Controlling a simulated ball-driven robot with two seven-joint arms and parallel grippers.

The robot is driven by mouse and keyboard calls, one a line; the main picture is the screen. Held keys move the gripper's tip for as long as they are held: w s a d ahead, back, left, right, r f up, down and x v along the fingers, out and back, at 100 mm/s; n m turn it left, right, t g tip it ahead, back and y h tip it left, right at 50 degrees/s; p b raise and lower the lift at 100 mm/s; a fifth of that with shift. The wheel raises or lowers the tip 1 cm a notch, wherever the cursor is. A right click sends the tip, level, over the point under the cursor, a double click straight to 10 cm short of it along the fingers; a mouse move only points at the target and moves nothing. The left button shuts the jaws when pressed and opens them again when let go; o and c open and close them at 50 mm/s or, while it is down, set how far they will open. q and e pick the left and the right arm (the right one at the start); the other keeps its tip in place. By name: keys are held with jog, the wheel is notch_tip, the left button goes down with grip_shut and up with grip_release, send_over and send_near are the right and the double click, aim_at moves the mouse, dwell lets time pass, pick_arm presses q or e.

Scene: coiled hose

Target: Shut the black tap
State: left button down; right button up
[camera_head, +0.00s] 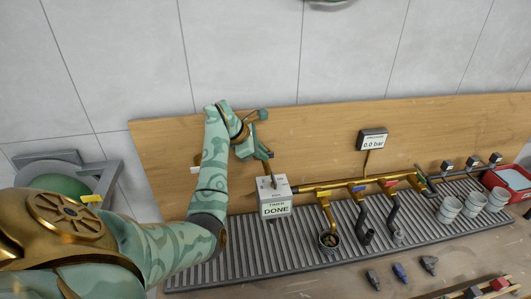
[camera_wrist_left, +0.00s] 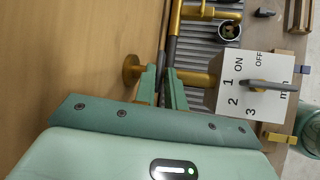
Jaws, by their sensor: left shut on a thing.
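My left gripper (camera_head: 262,155) is just behind and above the white timer box at the left end of the brass pipe. In the left wrist view its two green fingers (camera_wrist_left: 163,88) are closed on a dark, narrow bar (camera_wrist_left: 170,50), which looks like the lever of the black tap. The bar crosses a brass stub (camera_wrist_left: 200,78) between the board and the timer box. The fingers hide its lower part. In the head view the lever is hardly to be made out behind the gripper. My right gripper is not in view.
The timer box (camera_head: 275,207) reads DONE. A gauge (camera_head: 373,139) reads 0.0 bar. Yellow, blue and red handles sit along the brass pipe (camera_head: 340,185), above a ribbed drain tray (camera_head: 290,255). Grey cups (camera_head: 450,208) and a red crate (camera_head: 490,180) stand at the right.

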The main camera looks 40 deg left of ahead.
pick_arm(q)
jog(key=c, duration=1.7)
grip_release()
jog(key=shift+f, duration=0.1)
jog(key=shift+c, duration=0.2)
notch_tip(320, 180, up, 7)
jog(key=p, duration=0.5)
